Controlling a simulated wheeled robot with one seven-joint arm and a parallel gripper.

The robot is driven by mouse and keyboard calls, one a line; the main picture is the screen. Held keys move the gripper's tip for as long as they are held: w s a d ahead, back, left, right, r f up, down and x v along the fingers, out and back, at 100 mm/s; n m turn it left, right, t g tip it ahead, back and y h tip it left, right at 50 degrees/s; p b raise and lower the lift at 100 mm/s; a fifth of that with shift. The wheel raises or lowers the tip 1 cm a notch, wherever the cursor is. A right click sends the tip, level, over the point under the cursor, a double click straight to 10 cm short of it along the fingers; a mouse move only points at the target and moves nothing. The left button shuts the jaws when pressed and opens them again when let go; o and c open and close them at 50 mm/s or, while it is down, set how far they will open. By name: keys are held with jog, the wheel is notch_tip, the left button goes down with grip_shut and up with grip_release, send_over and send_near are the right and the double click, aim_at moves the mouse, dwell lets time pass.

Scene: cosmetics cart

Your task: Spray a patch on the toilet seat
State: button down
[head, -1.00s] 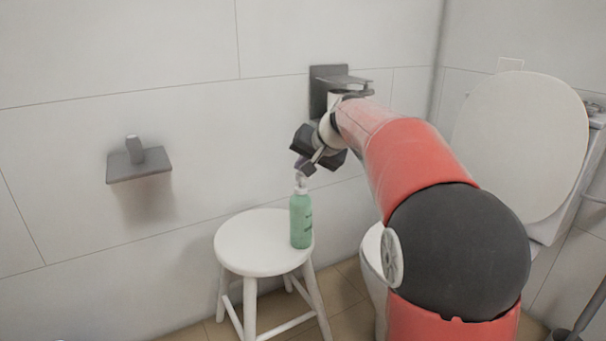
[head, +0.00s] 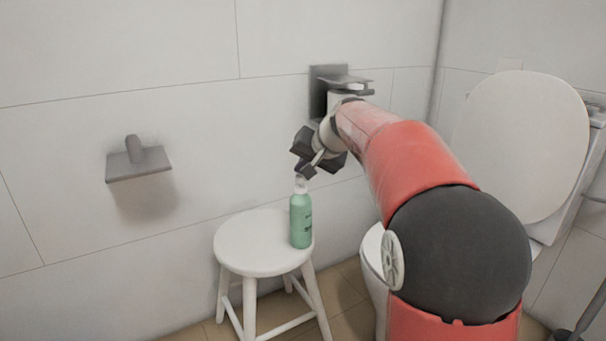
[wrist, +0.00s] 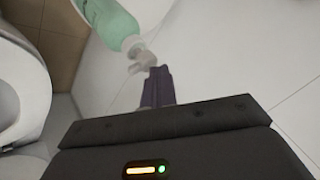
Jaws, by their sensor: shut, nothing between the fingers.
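A green spray bottle (head: 301,220) with a white pump head stands upright on a round white stool. My gripper (head: 306,170) is just above the pump head, its fingers pointing down. In the wrist view the shut fingertips (wrist: 157,78) are right by the white nozzle, and the green bottle (wrist: 108,22) shows beyond them. I cannot tell whether the fingers touch the pump head. The fingers hold nothing. The toilet is at the right with its white lid (head: 525,145) raised. The seat is mostly hidden behind my arm in the head view. Part of the toilet (wrist: 22,85) shows at the wrist view's left.
The white stool (head: 240,245) stands near the tiled wall. A grey holder (head: 140,162) is on the wall at left, and another wall holder (head: 322,88) is behind my wrist. A dark brush handle (head: 590,315) is at lower right.

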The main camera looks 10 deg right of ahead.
aim_at(303, 177)
jog(key=shift+f, duration=0.15)
jog(key=shift+r+p, duration=0.4)
jog(key=shift+r, duration=0.15)
notch_tip(303, 177, up, 6)
jog(key=p, duration=0.5)
dwell(0.3)
dwell(0.5)
